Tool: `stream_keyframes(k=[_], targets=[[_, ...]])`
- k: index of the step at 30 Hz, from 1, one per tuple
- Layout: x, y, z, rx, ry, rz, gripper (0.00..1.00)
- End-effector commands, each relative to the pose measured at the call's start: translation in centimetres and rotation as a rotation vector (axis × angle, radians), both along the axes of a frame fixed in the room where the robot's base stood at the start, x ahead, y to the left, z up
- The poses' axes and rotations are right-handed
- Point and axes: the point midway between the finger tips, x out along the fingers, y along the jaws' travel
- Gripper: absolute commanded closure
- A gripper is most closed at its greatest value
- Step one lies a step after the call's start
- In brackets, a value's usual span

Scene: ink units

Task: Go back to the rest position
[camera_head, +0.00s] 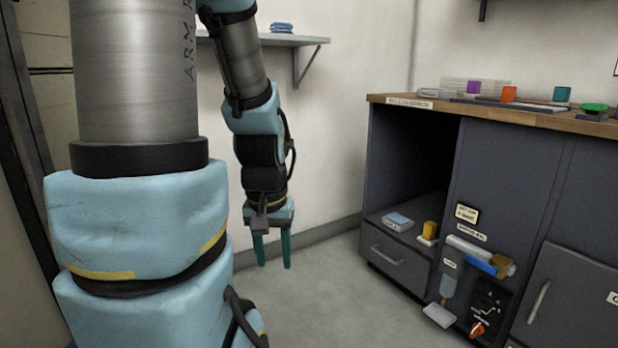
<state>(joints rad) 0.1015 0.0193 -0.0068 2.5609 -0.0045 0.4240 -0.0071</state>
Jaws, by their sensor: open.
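My gripper (273,252) hangs at the end of my arm, left of the middle of the picture, with its two green fingers pointing down. The fingers are apart and nothing is between them. It is over the open floor, to the left of the dark cabinet (490,180) and apart from it. The upper part of my arm fills the left side of the view and hides what lies behind it.
The cabinet's wooden top (560,122) holds purple, orange and teal blocks and a green button (594,107). Its front has an open bay, a drawer (395,262) and a red knob (477,329). A wall shelf (290,40) is behind my arm. The floor (330,300) between is clear.

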Motion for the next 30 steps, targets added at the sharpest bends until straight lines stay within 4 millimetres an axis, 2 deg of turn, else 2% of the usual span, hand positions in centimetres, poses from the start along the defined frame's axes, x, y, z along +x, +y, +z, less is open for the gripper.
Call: stream_keyframes(k=[1, 9, 24, 30], targets=[[0.0, 0.0, 2.3, 0.000, 0.000, 0.000, 0.53], [0.1, 0.0, 10.6, 0.000, -0.001, -0.002, 0.53], [0.1, 0.0, 26.1, 0.000, -0.002, -0.002, 0.53], [0.1, 0.0, 31.0, 0.000, -0.002, -0.002, 0.53]])
